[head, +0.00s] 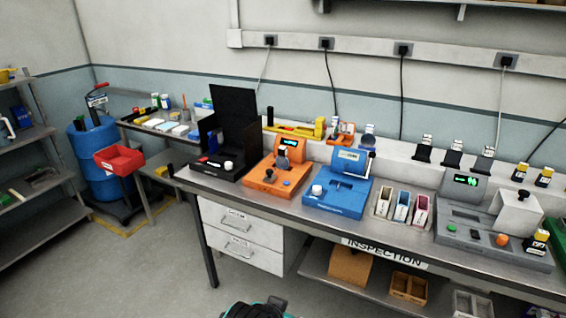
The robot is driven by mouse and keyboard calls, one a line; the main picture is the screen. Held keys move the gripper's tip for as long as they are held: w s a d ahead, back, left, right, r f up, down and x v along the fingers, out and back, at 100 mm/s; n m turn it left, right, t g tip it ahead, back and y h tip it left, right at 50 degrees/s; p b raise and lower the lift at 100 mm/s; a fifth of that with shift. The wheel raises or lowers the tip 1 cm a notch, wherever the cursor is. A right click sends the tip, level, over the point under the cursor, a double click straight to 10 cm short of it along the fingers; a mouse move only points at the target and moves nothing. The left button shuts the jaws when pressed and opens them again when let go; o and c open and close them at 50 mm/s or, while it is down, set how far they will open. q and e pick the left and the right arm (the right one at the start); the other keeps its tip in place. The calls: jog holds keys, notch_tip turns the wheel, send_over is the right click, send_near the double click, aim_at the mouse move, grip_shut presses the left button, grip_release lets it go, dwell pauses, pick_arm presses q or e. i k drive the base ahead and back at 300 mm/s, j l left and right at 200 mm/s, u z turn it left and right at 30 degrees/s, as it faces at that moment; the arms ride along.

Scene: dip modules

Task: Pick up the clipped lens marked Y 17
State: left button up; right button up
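I cannot make out a label Y 17 anywhere; the small labels are too fine to read. Several small clipped pieces stand along the raised back ledge: black ones with white tops (453,152) and two yellow-and-black ones, a left one (520,172) and a right one (544,176). Another yellow-and-black piece (538,242) sits on the grey instrument (490,236) at the right of the bench. I cannot tell which of these, if any, is the lens. Neither of my grippers can be made out in the head view.
The inspection bench (400,235) also holds an orange instrument (275,178), a blue instrument (338,197), a black open case (212,165) and small coloured bins (401,208). A blue drum (90,150) and red bin (119,160) stand left. Open floor (130,270) lies in front.

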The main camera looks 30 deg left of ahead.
aim_at(282, 162)
jog(key=i+j, duration=0.15)
jog(key=j, duration=0.15)
jog(key=i+j+z, duration=0.1)
jog(key=j, duration=0.25)
jog(key=i+j+z, duration=0.1)
jog(key=j, duration=0.2)
jog(key=i+j, duration=0.15)
jog(key=j, duration=0.2)
